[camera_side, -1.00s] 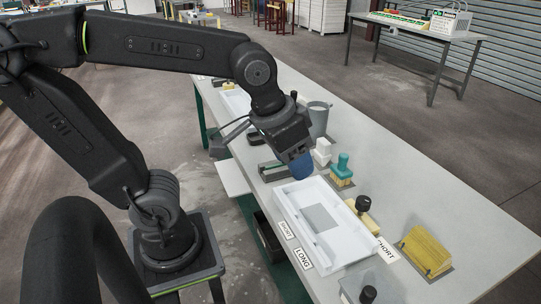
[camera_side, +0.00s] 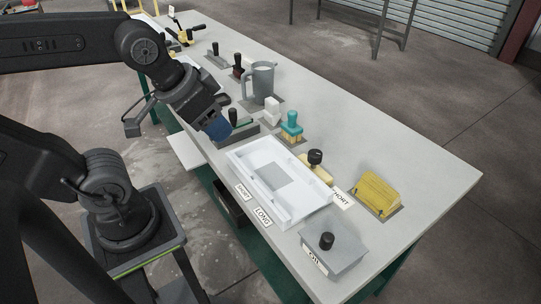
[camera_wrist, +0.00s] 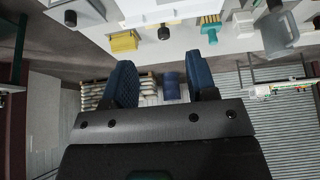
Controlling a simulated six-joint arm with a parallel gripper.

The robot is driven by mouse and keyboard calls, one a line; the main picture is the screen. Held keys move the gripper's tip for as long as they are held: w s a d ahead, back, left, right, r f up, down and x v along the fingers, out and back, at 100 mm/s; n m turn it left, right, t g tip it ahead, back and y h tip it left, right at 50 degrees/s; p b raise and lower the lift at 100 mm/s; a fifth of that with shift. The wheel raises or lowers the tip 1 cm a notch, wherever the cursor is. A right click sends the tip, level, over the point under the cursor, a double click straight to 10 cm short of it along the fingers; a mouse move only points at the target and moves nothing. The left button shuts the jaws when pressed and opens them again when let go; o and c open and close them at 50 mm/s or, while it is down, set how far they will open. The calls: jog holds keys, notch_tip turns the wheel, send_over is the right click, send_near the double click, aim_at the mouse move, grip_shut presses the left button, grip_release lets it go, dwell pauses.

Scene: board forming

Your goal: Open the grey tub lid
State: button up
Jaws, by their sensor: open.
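The grey tub (camera_side: 338,262) stands at the near end of the bench in the side view, with a label on its front. Its grey lid (camera_side: 345,246) has a black knob (camera_side: 326,241) and sits on the tub. In the wrist view the tub (camera_wrist: 86,14) is at the top left, its knob (camera_wrist: 70,18) showing. My gripper (camera_side: 217,128) hangs above the bench's left edge, beyond the white tray and well away from the tub. In the wrist view its blue fingers (camera_wrist: 162,76) are apart with nothing between them.
The white tray (camera_side: 241,158) lies between my gripper and the tub. A yellow block (camera_side: 376,194), a teal-handled brush (camera_side: 291,125), a black-knobbed tool (camera_side: 315,158) and a grey jug (camera_side: 260,82) stand along the bench. The bench's right side (camera_side: 420,165) is clear.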

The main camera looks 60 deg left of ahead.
jog(key=n+g, duration=0.3)
jog(key=g, duration=0.3)
send_over(328, 237)
notch_tip(328, 237, down, 5)
notch_tip(328, 237, down, 14)
jog(key=shift+r, duration=0.15)
jog(key=shift+c, duration=0.4)
grip_shut()
